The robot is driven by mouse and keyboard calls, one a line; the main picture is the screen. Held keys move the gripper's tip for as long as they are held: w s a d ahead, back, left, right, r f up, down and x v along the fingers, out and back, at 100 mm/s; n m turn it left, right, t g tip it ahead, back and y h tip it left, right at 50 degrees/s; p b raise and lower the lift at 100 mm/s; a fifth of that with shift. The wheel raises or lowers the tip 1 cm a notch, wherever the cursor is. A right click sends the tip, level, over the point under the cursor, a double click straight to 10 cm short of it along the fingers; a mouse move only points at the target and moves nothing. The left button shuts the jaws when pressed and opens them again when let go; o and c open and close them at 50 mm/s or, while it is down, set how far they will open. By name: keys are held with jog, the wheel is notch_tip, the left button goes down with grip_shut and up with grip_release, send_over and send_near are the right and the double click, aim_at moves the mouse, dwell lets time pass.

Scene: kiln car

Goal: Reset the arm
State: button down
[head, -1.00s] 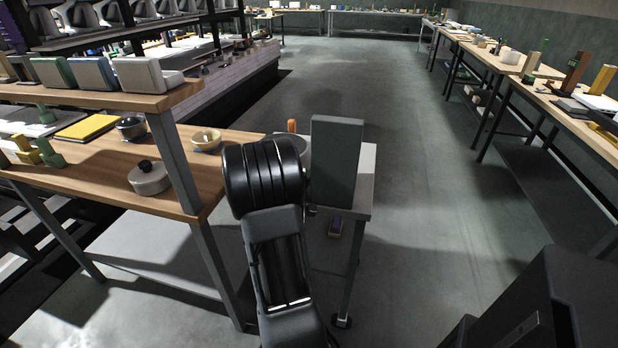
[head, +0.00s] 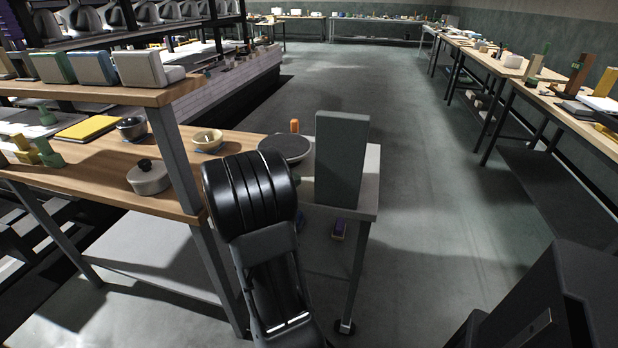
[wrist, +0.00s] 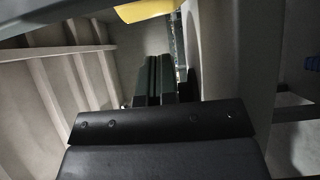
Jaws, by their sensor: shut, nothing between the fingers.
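My arm rises from the bottom of the head view, its black ribbed joint (head: 250,192) in front of the near corner of the wooden table (head: 95,180). My gripper is hidden in the head view. In the wrist view my gripper (wrist: 160,66) shows two dark fingers side by side, closed together with nothing between them. Pale grey upright surfaces stand on both sides of the fingers, and a yellow thing (wrist: 148,10) lies beyond them at the top. I cannot tell whether the fingers touch anything.
A tall grey block (head: 340,160) stands on the light side table beside my arm, near a round grey disc (head: 286,148). The floor aisle (head: 430,190) to the right is clear.

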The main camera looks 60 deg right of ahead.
jog(key=shift+v, duration=2.8)
jog(key=s+a+r+n+t+y+p, duration=0.1)
jog(key=a+r+t+y+p, duration=0.2)
jog(key=a, duration=0.7)
jog(key=s+a+r+n+t+y+p, duration=0.1)
jog(key=a+r+t+y+p, duration=0.2)
jog(key=a+r+y+p, duration=0.5)
jog(key=s+a+r+n+t+y+p, duration=0.1)
jog(key=a+r+t+y+p, duration=0.2)
jog(key=a+r+y+p, duration=0.3)
jog(key=a+p, duration=0.3)
jog(key=a, duration=0.4)
jog(key=shift+s+r+n, duration=0.15)
jog(key=shift+n, duration=0.15)
jog(key=shift+a, duration=0.1)
